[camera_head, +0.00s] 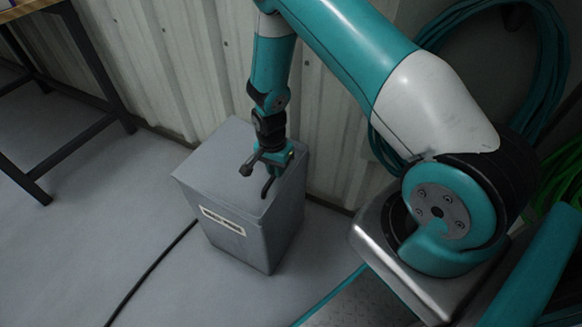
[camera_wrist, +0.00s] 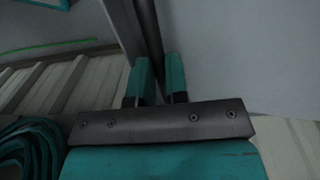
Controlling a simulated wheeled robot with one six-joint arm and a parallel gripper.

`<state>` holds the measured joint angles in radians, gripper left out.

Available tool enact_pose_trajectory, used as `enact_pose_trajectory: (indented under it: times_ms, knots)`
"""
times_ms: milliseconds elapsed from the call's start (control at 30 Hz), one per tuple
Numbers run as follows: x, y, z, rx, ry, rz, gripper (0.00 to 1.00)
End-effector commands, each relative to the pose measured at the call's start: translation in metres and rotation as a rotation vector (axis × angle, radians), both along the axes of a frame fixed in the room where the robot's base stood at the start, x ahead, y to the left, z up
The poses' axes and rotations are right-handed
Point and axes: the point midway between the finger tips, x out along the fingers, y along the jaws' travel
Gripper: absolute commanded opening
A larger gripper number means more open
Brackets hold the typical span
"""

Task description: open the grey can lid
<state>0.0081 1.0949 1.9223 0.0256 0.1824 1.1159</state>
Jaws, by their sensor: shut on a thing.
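The grey can (camera_head: 235,235) is a tall box that narrows towards the floor, with a pale label on its front. Its grey lid (camera_head: 215,160) is flat and looks closed on top. My gripper (camera_head: 255,183) points down at the lid's front right part, by its edge. In the wrist view my gripper (camera_wrist: 160,85) has its two teal fingers close together, one on each side of a thin dark edge. A broad grey surface of the can (camera_wrist: 245,50) fills the right of that view. The exact contact between fingers and lid is hard to see.
A pale corrugated wall (camera_head: 165,60) stands close behind the can. A dark-legged table (camera_head: 95,60) is at the upper left. A black cable (camera_head: 150,270) runs over the floor to the can. Teal hose coils (camera_head: 545,75) hang at the right.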

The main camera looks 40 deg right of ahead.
Motion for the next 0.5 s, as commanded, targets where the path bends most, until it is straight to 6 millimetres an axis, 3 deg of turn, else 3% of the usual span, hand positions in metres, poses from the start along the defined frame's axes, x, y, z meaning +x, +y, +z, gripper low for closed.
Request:
enact_pose_trajectory:
  times_ms: [33, 233, 500]
  knots:
    - [0.000, 0.000, -0.015, -0.002, 0.000, 0.000, 0.00]
    - [0.000, 0.003, -0.045, -0.008, 0.004, 0.005, 0.00]
    - [-0.001, 0.004, -0.058, -0.010, 0.010, 0.006, 0.00]
